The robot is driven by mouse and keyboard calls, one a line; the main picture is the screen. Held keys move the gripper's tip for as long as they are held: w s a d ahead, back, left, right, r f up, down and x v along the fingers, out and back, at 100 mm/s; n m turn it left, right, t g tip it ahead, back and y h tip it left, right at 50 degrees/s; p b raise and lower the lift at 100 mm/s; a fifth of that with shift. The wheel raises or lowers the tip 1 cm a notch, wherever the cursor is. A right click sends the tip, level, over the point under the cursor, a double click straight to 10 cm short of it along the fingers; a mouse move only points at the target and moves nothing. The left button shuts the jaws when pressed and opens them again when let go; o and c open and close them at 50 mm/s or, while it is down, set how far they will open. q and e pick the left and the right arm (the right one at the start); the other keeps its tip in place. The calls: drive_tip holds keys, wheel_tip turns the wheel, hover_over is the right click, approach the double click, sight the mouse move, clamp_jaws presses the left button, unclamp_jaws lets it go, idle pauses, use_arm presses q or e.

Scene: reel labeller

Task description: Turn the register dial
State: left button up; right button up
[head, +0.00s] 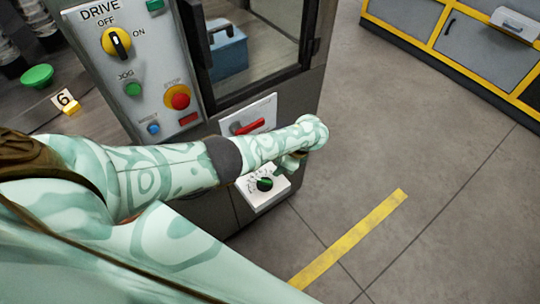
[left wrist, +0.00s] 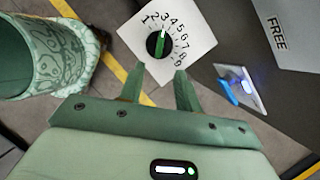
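The register dial is a black round knob with a green grip bar on a white plate numbered 1 to 9. It shows in the head view (head: 265,184), low on the machine, and in the left wrist view (left wrist: 158,44). Its white mark points up around 3 and 4; I cannot tell which exactly. My left gripper (left wrist: 159,72) is open and empty, its two fingers apart just short of the dial, pointing at it. In the head view the left gripper (head: 291,164) is partly hidden by its own wrist. My right gripper is not in view.
A red lever (head: 249,126) on a white plate sits above my left forearm. The drive panel (head: 140,70) has a yellow switch and buttons. In the left wrist view a blue handle (left wrist: 226,91) is beside the dial. The floor (head: 400,130) right of the machine is clear.

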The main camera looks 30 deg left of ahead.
use_arm(q)
drive_tip(key=p+v, duration=0.1)
drive_tip(key=v, duration=0.3)
drive_tip(key=shift+d+r, duration=0.1)
idle(0.3)
